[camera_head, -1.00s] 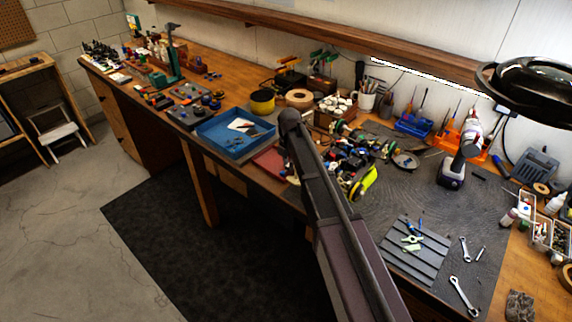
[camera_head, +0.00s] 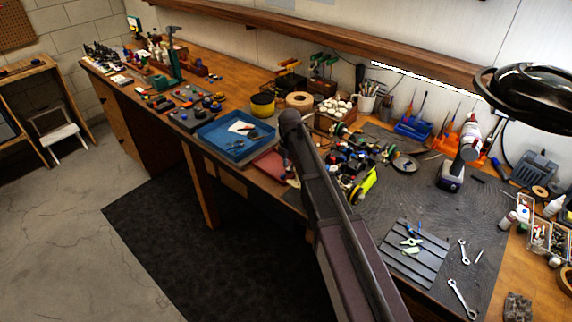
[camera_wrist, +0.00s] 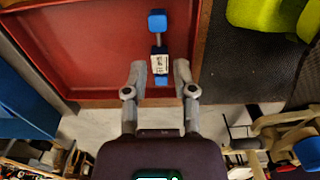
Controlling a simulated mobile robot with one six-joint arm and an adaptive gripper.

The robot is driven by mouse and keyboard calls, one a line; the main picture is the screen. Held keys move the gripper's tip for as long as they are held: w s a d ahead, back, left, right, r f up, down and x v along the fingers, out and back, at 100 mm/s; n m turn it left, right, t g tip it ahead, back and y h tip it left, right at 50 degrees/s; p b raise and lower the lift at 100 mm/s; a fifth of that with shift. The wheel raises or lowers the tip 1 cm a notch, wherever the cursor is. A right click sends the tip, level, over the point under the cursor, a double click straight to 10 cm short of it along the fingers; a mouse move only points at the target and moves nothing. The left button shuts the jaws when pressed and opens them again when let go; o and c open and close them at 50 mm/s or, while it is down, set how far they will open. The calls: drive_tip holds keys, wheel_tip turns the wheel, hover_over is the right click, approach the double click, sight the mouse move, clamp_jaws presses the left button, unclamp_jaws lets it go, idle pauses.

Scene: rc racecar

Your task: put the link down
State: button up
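The link (camera_wrist: 158,38), a short rod with blue ends and a white label, lies on the red tray (camera_wrist: 90,60) in the wrist view. My gripper (camera_wrist: 160,72) has its two fingers apart on either side of the link's near end, with a visible gap on each side. The link's far end reaches past the fingertips. In the head view, the red tray (camera_head: 268,166) shows beside my arm at the bench's front edge. My arm hides most of the gripper there, and I cannot make out the link.
A blue tray (camera_head: 206,134) stands left of the red tray. A yellow-green part (camera_wrist: 262,14) lies to the right in the wrist view. Car parts (camera_head: 350,160) crowd the bench right of my arm. A grey slatted plate (camera_head: 400,262) lies farther right on the mat.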

sight(289, 169)
wheel_tip(289, 169, up, 11)
drive_tip(key=p, duration=1)
drive_tip(key=shift+f, duration=0.1)
idle(0.5)
